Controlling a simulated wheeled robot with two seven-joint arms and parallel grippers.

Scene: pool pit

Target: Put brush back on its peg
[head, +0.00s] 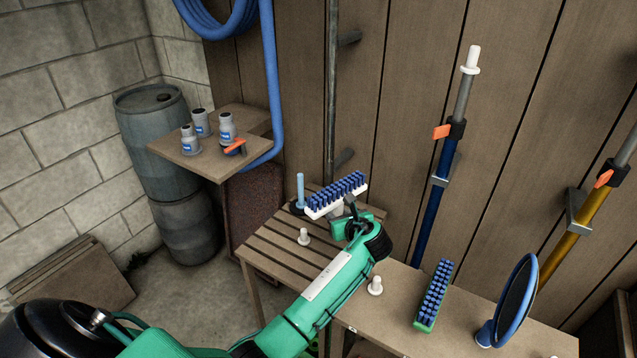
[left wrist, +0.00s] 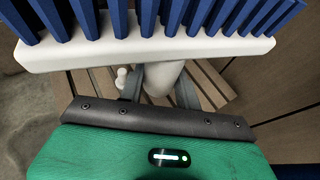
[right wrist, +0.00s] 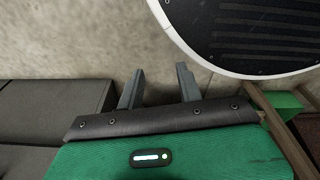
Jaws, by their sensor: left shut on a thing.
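A white brush with blue bristles (head: 337,195) is held bristles-up above the slatted part of the bench; it also fills the top of the left wrist view (left wrist: 150,50). My left gripper (head: 346,208) is shut on its white neck (left wrist: 166,80), below the head. White pegs stand upright on the bench, one on the slats (head: 304,237) and one nearer (head: 375,286). A light blue upright peg (head: 300,188) rises behind the held brush. I cannot tell which peg is the brush's. My right gripper (right wrist: 160,88) is open and empty, outside the head view.
A green brush with blue bristles (head: 434,295) lies on the bench (head: 395,310), near a round blue-rimmed mirror-like thing (head: 512,300). Blue and yellow poles lean on the wooden wall. A small shelf (head: 190,158) with bottles and a barrel (head: 160,130) are at left.

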